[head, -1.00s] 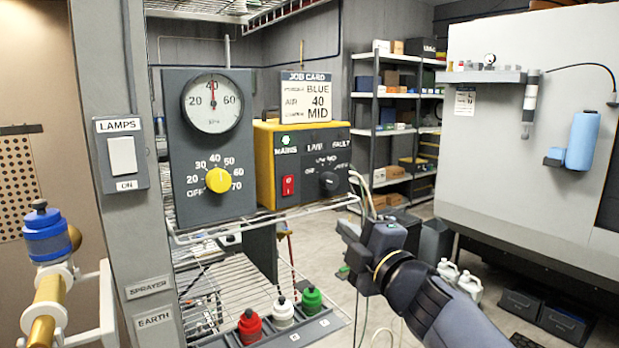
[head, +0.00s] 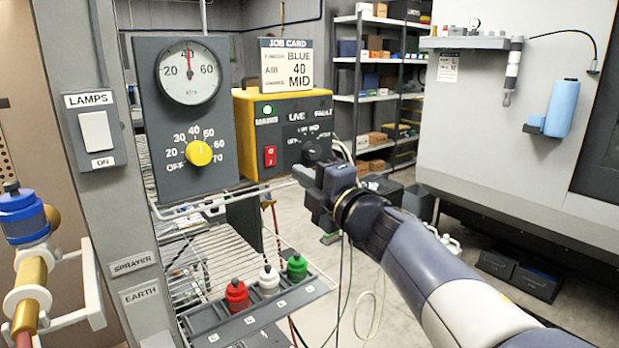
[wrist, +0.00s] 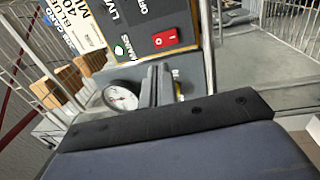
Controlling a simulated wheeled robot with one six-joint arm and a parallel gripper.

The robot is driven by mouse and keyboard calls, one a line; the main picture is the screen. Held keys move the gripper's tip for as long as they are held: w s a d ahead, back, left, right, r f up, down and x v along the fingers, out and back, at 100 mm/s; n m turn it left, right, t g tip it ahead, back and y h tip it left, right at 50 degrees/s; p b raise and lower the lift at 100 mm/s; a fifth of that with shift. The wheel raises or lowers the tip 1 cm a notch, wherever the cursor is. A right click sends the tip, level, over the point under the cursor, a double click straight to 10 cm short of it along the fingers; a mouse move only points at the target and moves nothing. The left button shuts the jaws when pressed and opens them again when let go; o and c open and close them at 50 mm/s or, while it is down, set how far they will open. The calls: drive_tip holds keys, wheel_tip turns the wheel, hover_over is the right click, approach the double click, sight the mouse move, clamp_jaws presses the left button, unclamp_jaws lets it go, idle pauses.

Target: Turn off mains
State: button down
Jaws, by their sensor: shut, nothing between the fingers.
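The yellow and dark control box (head: 241,140) stands on the wire shelf. Its red rocker switch (head: 270,156) is below the green lamp (head: 266,108) and the MAINS label. The switch also shows in the wrist view (wrist: 165,39), with a white mark on it. A dark knob (head: 316,149) is to its right. My gripper (head: 303,176) is shut and empty, just in front of and below the right part of the box. In the wrist view its grey fingers (wrist: 158,73) lie together, below the switch in the picture and apart from it.
A dark gauge panel (head: 190,110) with a yellow dial (head: 199,152) stands left of the box. The wire shelf's front rail (head: 235,191) runs below it. Red, white and green capped bottles (head: 268,279) sit in a lower rack. A LAMPS switch (head: 95,132) is on the post.

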sight(269, 151)
drive_tip(key=p+x, duration=0.2)
drive_tip(key=x, duration=0.7)
drive_tip(key=shift+w+a+r, duration=0.1)
drive_tip(key=shift+w, duration=0.05)
drive_tip(key=shift+w+r, duration=0.1)
idle(0.4)
